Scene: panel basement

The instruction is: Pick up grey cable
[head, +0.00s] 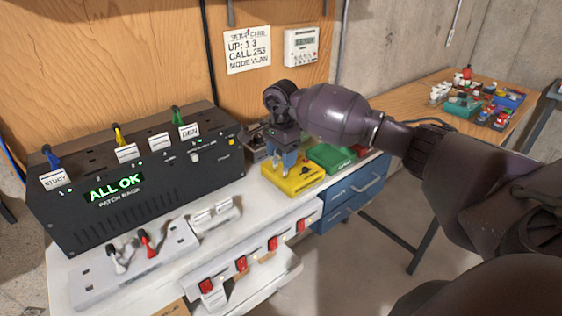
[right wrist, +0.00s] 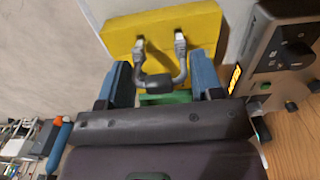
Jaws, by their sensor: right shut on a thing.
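The grey cable (right wrist: 158,82) is a short loop with a plug at each end, seen in the right wrist view. Its plug ends meet the yellow block (right wrist: 185,24), which also shows in the head view (head: 294,182) on the white bench. My right gripper (head: 281,166) points down over the yellow block. In the head view the cable is mostly hidden by the fingers. My left gripper is not in view.
A black patch panel (head: 130,180) reading "ALL OK" stands on the left, with coloured plugs on top. A green block (head: 330,157) sits beside the yellow one. Blue drawers (head: 352,193) are at right.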

